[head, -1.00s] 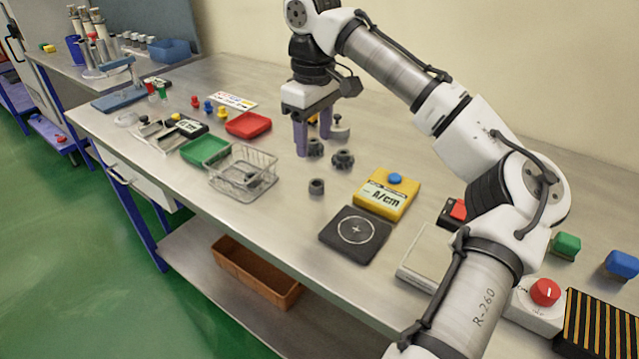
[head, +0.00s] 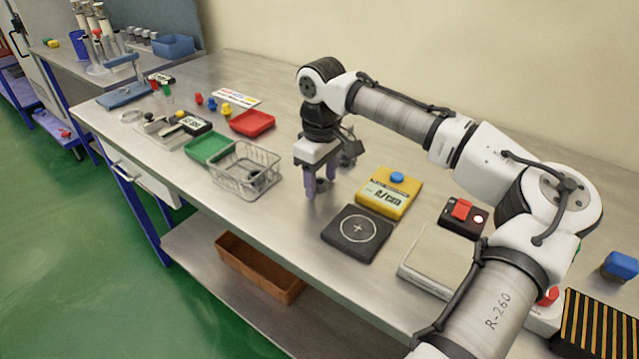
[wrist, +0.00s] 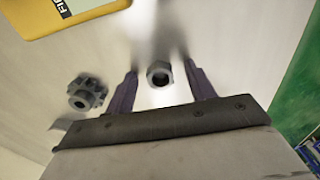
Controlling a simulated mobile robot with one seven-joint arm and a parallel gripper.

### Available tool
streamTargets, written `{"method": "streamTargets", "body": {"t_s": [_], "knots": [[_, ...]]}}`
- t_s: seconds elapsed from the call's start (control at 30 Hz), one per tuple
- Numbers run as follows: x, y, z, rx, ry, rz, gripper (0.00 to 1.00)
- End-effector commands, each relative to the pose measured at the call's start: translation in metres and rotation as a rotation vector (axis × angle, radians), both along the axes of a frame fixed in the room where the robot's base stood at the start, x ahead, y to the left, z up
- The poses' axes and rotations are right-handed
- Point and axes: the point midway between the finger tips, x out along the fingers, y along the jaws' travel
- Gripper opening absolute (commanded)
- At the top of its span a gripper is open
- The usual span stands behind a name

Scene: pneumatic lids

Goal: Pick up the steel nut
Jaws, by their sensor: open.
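The steel nut (wrist: 159,74) is a small grey hex nut with a round hole, on the steel table. In the wrist view it lies between the two purple fingers of my gripper (wrist: 160,80), with gaps showing on both sides. In the head view my gripper (head: 321,187) points down over the table, open, and the nut (head: 322,184) shows partly between the fingers. The fingertips are low, close to the table; whether they touch it I cannot tell.
A dark toothed part (wrist: 86,93) lies beside the left finger in the wrist view. A yellow meter (head: 389,195) and a black pad (head: 357,234) stand right of my gripper. A wire basket (head: 245,171) and a red tray (head: 252,123) stand left.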

Motion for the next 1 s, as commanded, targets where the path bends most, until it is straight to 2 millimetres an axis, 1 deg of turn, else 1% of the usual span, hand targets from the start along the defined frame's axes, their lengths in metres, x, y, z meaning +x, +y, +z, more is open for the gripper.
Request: {"method": "streamTargets", "body": {"t_s": [0.07, 0.43, 0.47, 0.77, 0.87, 1.0], "knots": [[0.000, 0.000, 0.000, 0.000, 0.000, 0.000, 0.55], [0.000, 0.000, 0.000, 0.000, 0.000, -0.001, 0.06], [0.000, 0.000, 0.001, 0.000, 0.000, -0.001, 0.05], [0.000, 0.000, 0.004, -0.001, -0.001, -0.001, 0.05], [0.001, 0.000, 0.011, 0.001, -0.002, -0.001, 0.05], [0.000, 0.000, 0.031, 0.002, -0.001, -0.001, 0.05]]}}
